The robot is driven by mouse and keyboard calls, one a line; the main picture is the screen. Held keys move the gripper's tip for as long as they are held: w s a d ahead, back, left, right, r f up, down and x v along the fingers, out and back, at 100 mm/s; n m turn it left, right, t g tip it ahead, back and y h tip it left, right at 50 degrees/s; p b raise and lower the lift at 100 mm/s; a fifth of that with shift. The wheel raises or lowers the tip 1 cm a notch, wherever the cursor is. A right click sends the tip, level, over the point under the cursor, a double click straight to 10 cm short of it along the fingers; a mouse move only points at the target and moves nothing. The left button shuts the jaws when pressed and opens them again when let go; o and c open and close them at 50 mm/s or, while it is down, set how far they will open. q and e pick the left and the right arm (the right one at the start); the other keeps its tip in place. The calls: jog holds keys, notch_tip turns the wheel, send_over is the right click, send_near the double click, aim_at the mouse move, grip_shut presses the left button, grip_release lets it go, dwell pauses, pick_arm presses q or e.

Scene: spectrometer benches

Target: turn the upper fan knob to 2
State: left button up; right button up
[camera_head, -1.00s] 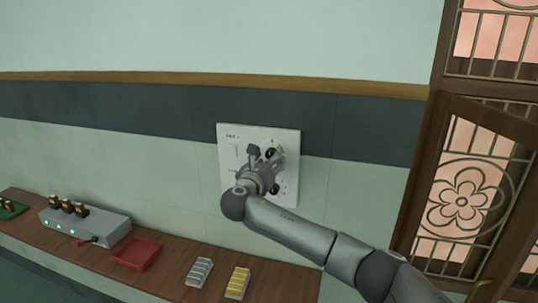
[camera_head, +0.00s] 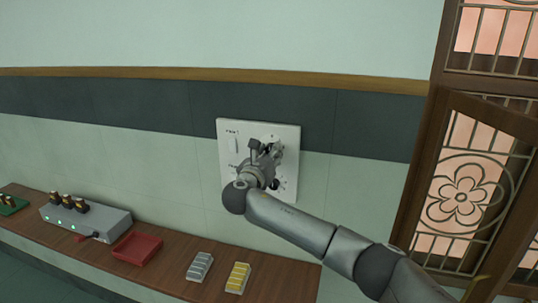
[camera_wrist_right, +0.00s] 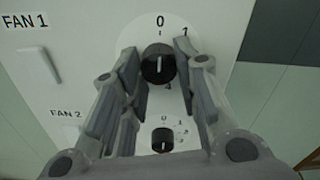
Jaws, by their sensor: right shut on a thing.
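The white fan panel (camera_head: 230,131) hangs on the wall. In the right wrist view its upper black knob (camera_wrist_right: 158,63) sits beside the FAN 1 label, with its white line upright toward 0; a 1 shows to its right. My right gripper (camera_head: 270,150) is at the upper knob and shut on it, its fingers on either side in the wrist view (camera_wrist_right: 164,62). The gripper hides part of the panel in the head view. The lower knob (camera_wrist_right: 162,140), by the FAN 2 label, shows below between the fingers, its line also near 0. My left gripper is out of view.
A wooden shelf (camera_head: 165,275) runs below the panel with a grey box (camera_head: 92,226), a red tray (camera_head: 138,249), a grey rack (camera_head: 199,267) and a yellow rack (camera_head: 237,278). A wooden lattice door (camera_head: 462,190) stands at the right.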

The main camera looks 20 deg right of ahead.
jog(key=shift+f, duration=0.1)
jog(key=shift+w+a+m+b, duration=0.1)
jog(key=shift+m+b, duration=2.85)
jog(key=shift+m, duration=0.9)
jog(key=shift+w+a+m+b, duration=0.1)
jog(key=shift+m+b, duration=2.85)
jog(key=shift+m, duration=0.9)
jog(key=o, duration=1)
jog(key=shift+r, duration=0.2)
jog(key=shift+s, duration=0.1)
